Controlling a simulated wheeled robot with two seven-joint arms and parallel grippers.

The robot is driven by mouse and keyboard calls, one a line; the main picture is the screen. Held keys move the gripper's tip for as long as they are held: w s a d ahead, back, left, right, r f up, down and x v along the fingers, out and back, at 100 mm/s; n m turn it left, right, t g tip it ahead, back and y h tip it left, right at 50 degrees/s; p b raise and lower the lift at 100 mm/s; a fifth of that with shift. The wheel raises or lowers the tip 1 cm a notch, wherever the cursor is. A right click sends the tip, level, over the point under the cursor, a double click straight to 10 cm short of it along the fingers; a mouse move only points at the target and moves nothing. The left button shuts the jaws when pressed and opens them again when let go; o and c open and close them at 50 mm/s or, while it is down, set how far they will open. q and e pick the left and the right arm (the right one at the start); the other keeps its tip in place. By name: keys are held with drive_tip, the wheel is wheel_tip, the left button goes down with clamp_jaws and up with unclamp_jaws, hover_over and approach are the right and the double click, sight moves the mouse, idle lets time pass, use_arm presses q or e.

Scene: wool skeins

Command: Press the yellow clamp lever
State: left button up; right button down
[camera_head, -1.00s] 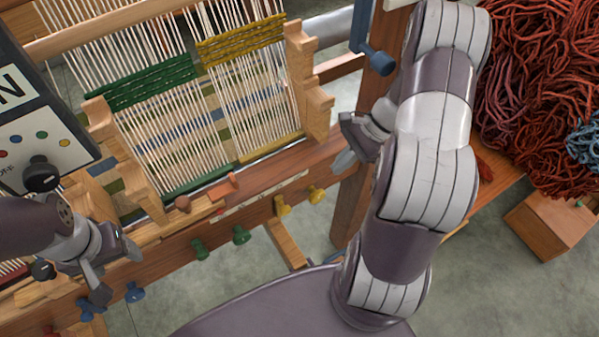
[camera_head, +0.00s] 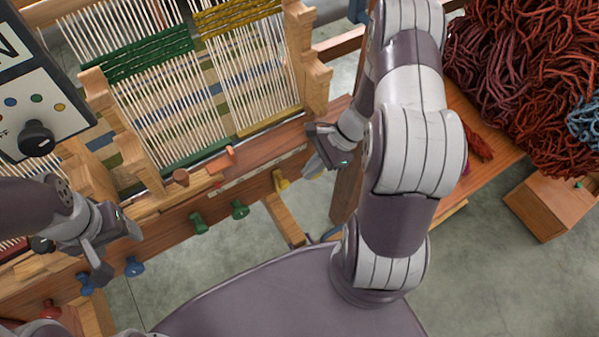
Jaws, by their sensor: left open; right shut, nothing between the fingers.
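A yellow piece (camera_head: 281,180), knob- or lever-like, is on the loom's front wooden beam. A second yellow one seen earlier to its right is now hidden behind my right gripper. My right gripper (camera_head: 314,166) is shut and empty, just right of the visible yellow piece, its fingers pointing down and left at the beam. I cannot tell whether it touches the hidden yellow piece. My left gripper (camera_head: 119,254) is open and empty at the left, over the beam near the blue pieces.
Two green pieces (camera_head: 239,209) and two blue ones (camera_head: 134,267) line the same beam, with a red one (camera_head: 47,308) at lower left. A control panel (camera_head: 40,110) stands at left. Red wool (camera_head: 540,80) and a wooden box (camera_head: 552,208) are at right.

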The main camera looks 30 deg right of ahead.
sight(282, 187)
use_arm(q)
drive_tip(key=shift+r, duration=0.2)
use_arm(e)
drive_tip(key=a, duration=0.3)
drive_tip(key=shift+a+f, duration=0.1)
drive_tip(key=shift+a, duration=0.1)
use_arm(q)
drive_tip(key=shift+a+r, duration=0.1)
use_arm(e)
drive_tip(key=shift+a, duration=0.1)
use_arm(q)
wheel_tip(282, 187, up, 6)
drive_tip(key=a+p, duration=0.2)
drive_tip(key=p, duration=0.4)
drive_tip(key=shift+s, duration=0.15)
use_arm(e)
drive_tip(key=a+h, duration=0.9)
drive_tip(key=shift+s+a+f+t, duration=0.25)
drive_tip(key=shift+s+f+t, duration=0.1)
drive_tip(key=shift+f, duration=0.1)
use_arm(q)
drive_tip(key=shift+r, duration=0.1)
use_arm(e)
drive_tip(key=shift+a, duration=0.1)
